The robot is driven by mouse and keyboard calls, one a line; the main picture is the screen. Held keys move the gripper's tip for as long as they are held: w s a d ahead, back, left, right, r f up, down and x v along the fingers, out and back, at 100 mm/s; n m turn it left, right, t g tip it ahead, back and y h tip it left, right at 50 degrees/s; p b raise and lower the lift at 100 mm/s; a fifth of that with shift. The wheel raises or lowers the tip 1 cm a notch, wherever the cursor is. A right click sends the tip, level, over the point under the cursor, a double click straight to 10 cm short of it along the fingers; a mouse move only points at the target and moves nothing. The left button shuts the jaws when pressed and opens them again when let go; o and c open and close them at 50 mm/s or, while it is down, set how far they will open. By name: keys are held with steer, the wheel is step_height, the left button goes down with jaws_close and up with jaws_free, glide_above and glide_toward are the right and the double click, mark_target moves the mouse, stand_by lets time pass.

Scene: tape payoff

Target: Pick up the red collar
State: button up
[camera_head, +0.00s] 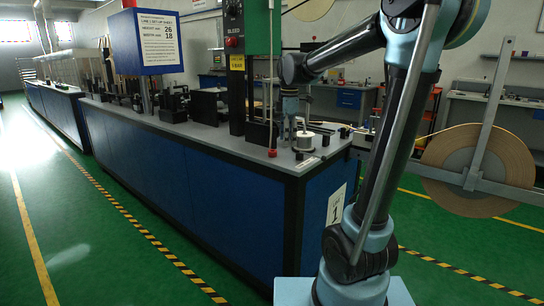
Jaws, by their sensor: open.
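A small red piece (272,152), which may be the red collar, shows at the lower end of a thin pale upright rod by the front edge of the blue bench (200,190). It is too small to make out its shape. My gripper (291,138) points down over the bench's near right corner, to the right of the red piece and apart from it. My gripper is open; its fingertips are small and hard to make out. Nothing is clearly seen between them.
A white spool-like part (305,140) stands on the bench close beside my gripper. A dark column (237,70) and a green panel (262,28) rise to the left. A large tan tape roll (450,155) hangs at the right. Green floor is free in front of the bench.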

mark_target(272, 153)
steer(key=w+a+n, duration=0.4)
steer(key=w+a, duration=0.1)
steer(key=a, duration=0.1)
steer(key=shift+w+f, duration=0.2)
steer(key=shift+f, duration=1.5)
steer(key=shift+w+f, duration=0.2)
steer(key=shift+f, duration=1.45)
steer(key=c, duration=1.2)
